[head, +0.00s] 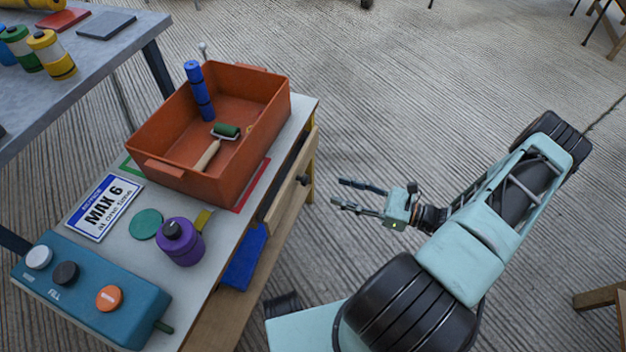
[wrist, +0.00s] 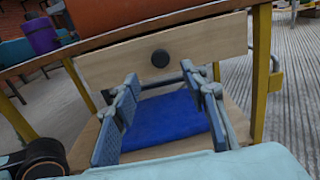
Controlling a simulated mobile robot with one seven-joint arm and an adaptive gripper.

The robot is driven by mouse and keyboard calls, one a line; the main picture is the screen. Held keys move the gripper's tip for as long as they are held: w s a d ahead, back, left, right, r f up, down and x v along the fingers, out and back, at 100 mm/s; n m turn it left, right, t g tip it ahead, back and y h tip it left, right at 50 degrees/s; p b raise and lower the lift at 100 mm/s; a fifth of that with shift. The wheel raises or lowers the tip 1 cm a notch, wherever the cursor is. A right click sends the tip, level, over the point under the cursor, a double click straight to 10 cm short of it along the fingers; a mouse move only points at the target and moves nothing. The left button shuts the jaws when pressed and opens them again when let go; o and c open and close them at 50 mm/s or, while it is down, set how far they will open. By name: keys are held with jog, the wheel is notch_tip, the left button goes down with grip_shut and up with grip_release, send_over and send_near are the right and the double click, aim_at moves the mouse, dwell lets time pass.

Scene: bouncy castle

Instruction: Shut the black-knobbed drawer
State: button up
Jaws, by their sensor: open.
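The black-knobbed drawer (head: 287,192) is in the right side of the workbench, with a pale wooden front. Its front (wrist: 205,45) spans the upper middle of the wrist view. The round black knob (wrist: 160,58) is near the middle of that front, and it also shows in the head view (head: 303,180). The front seems to stand out a little past the bench top; how far is hard to tell. My gripper (head: 339,192) is open and empty, to the right of the knob and apart from it. In the wrist view its fingers (wrist: 159,77) point towards the drawer front, one either side of the knob.
The bench top (head: 195,232) holds an orange bin (head: 165,178), a purple canister (head: 180,246) and a teal control box (head: 75,300). A blue item (head: 243,258) lies below, inside the bench frame.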

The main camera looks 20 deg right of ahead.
aim_at(307, 180)
jog(key=b+x, duration=0.1)
jog(key=x, duration=0.8)
jog(key=shift+c, duration=0.4)
grip_shut()
